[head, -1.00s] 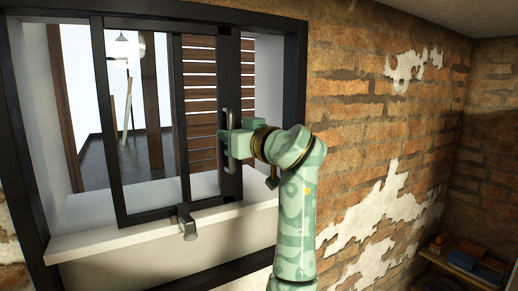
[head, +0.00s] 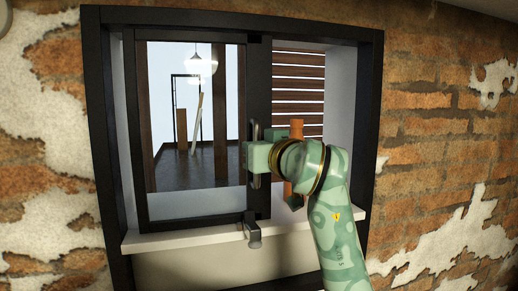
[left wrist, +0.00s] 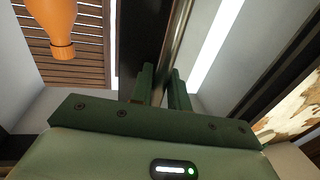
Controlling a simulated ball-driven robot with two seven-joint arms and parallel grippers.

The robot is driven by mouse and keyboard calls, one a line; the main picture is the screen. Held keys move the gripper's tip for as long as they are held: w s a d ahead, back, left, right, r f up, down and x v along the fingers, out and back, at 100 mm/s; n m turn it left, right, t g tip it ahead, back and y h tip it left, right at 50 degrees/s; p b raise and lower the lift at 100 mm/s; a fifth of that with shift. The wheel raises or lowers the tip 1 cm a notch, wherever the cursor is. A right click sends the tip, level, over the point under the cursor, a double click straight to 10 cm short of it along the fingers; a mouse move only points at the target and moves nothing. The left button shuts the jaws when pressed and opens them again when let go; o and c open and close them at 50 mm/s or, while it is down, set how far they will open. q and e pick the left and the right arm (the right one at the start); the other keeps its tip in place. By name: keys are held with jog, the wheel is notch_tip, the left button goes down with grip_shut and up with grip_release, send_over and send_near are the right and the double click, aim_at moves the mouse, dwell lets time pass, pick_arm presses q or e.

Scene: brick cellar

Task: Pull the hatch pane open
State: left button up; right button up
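The hatch pane (head: 195,200) is a dark-framed glass panel in a black wall frame. It stands over the left part of the hatch, and a gap (head: 340,110) is open on the right. An upright metal handle (head: 257,132) is on its right stile. My left gripper (head: 258,158) is at this handle in the head view. In the left wrist view the handle bar (left wrist: 172,50) runs between the two fingers of my left gripper (left wrist: 162,88), which look closed on it. The gripper hides part of the handle. My right gripper is in neither view.
An orange bottle-like object (head: 297,130) shows just right of the handle, also in the left wrist view (left wrist: 52,25); its base is hidden. A metal catch (head: 252,230) sits at the white sill's (head: 190,241) front edge. Brick wall (head: 440,150) flanks the hatch.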

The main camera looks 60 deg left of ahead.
pick_arm(q)
jog(key=s+d+b, duration=0.1)
jog(key=d+b, duration=0.4)
jog(key=d, duration=1.1)
jog(key=shift+s+d+b, duration=0.15)
jog(key=shift+s+b, duration=0.1)
jog(key=shift+b, duration=0.05)
